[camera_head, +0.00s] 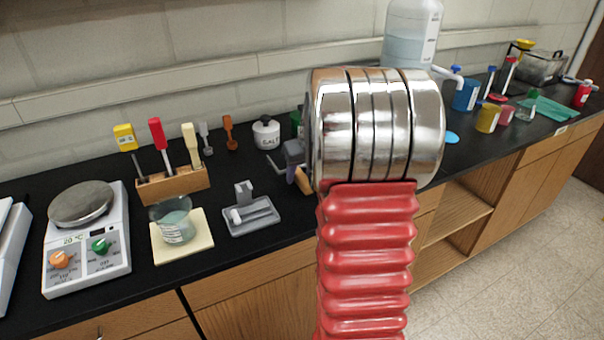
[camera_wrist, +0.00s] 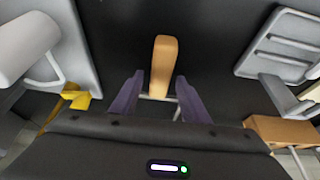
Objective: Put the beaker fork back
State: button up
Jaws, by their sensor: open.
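The beaker fork, with a wooden handle (camera_wrist: 163,62) and a thin metal part, lies on the black counter in the wrist view. Its handle also shows just left of my arm in the head view (camera_head: 303,183). My gripper (camera_wrist: 158,78) is open, with its two purple fingers on either side of the lower handle. In the head view, my gripper (camera_head: 294,163) is low over the counter, partly behind my wrist. I cannot tell whether the fingers touch the fork. Much of its metal part is hidden under my gripper.
A grey tray with an upright post (camera_head: 250,218) stands left of my gripper. Farther left are a beaker on a pale pad (camera_head: 181,245), a wooden tool block (camera_head: 172,186) and a scale (camera_head: 88,240). A salt jar (camera_head: 266,134) stands behind.

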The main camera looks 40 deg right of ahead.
jog(key=v, duration=1.1)
jog(key=shift+r, duration=0.4)
jog(key=shift+s+a, duration=0.1)
jog(key=s+a+r+n, duration=0.1)
jog(key=s+a, duration=0.1)
jog(key=a, duration=0.8)
jog(key=s+a+r+n, duration=0.1)
jog(key=s+a+r, duration=0.1)
jog(key=a, duration=0.9)
jog(key=s+a+f, duration=0.2)
jog(key=s+a, duration=0.4)
jog(key=a, duration=0.1)
jog(key=s+a+f+n+t+y, duration=0.1)
jog(key=s+a+f, duration=0.1)
jog(key=s+a, duration=0.4)
jog(key=shift+s+a+f, duration=0.25)
jog(key=shift+a+f, duration=0.15)
jog(key=shift+a, duration=0.1)
jog(key=shift+o, duration=0.6)
jog(key=shift+d, duration=0.1)
